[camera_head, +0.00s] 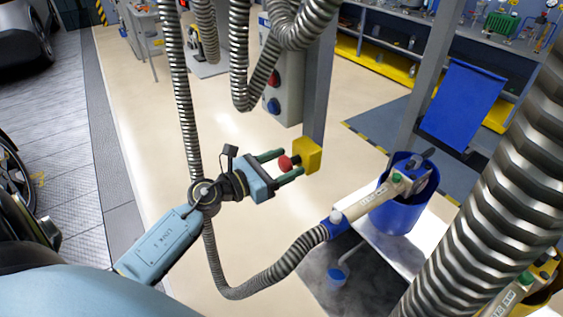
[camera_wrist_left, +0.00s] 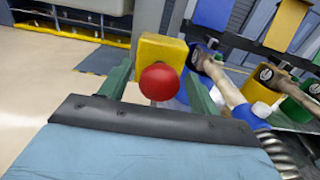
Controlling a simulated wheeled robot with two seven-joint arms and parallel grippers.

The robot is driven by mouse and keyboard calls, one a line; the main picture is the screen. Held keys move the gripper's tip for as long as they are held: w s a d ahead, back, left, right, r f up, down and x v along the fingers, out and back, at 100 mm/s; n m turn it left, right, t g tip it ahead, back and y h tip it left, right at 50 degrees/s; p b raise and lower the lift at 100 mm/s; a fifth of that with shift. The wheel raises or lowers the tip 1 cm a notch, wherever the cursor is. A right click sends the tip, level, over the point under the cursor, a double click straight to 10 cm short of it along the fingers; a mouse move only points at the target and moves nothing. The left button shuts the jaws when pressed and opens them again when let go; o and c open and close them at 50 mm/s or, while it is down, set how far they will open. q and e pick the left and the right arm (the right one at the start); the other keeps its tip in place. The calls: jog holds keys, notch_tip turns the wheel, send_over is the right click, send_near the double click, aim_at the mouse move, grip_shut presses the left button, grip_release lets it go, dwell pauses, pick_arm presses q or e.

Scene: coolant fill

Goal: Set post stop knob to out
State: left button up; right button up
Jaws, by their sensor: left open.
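The post stop knob (camera_head: 285,163) is a round red knob on a yellow box (camera_head: 308,155), which is fixed to a grey post (camera_head: 318,80). In the left wrist view the red knob (camera_wrist_left: 159,82) sits in front of the yellow box (camera_wrist_left: 160,52). My left gripper (camera_head: 285,164) is open, with its two green fingers on either side of the knob. In the wrist view the fingers appear apart from the knob. I cannot tell how far out the knob sits. My right gripper is not in view.
A corrugated hose (camera_head: 260,283) hangs below my left arm and runs to a nozzle (camera_head: 370,197) at a blue bin (camera_head: 400,205). A large hose (camera_head: 490,200) crosses the right side. A grey panel (camera_head: 282,95) with red and blue fittings stands behind. Floor on the left is clear.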

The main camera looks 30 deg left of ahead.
pick_arm(q)
jog(key=b+v, duration=0.4)
jog(key=v, duration=0.9)
jog(key=shift+s, duration=0.25)
jog(key=shift+a+b, duration=0.15)
jog(key=shift+b, duration=0.15)
